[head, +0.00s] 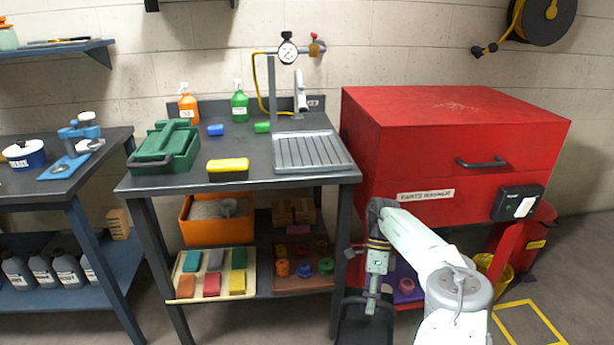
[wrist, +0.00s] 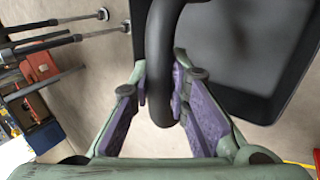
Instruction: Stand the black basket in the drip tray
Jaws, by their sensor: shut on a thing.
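The black basket (head: 362,330) hangs below my gripper (head: 373,300), low in front of the bench and partly cut off by the bottom edge of the head view. In the wrist view, the purple-padded fingers of my gripper (wrist: 180,100) are shut on the basket's thick curved black handle (wrist: 160,60). The dark body of the basket (wrist: 265,50) fills the upper right there. The drip tray (head: 312,152) is a grey, ribbed, shallow tray on the right part of the bench top, with nothing standing in it.
A yellow-topped block (head: 228,169), a green case (head: 166,148) and spray bottles (head: 240,105) stand left of the tray. A gauge post (head: 270,90) rises behind it. A red parts washer (head: 450,150) stands right of the bench. Shelves below the bench are full.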

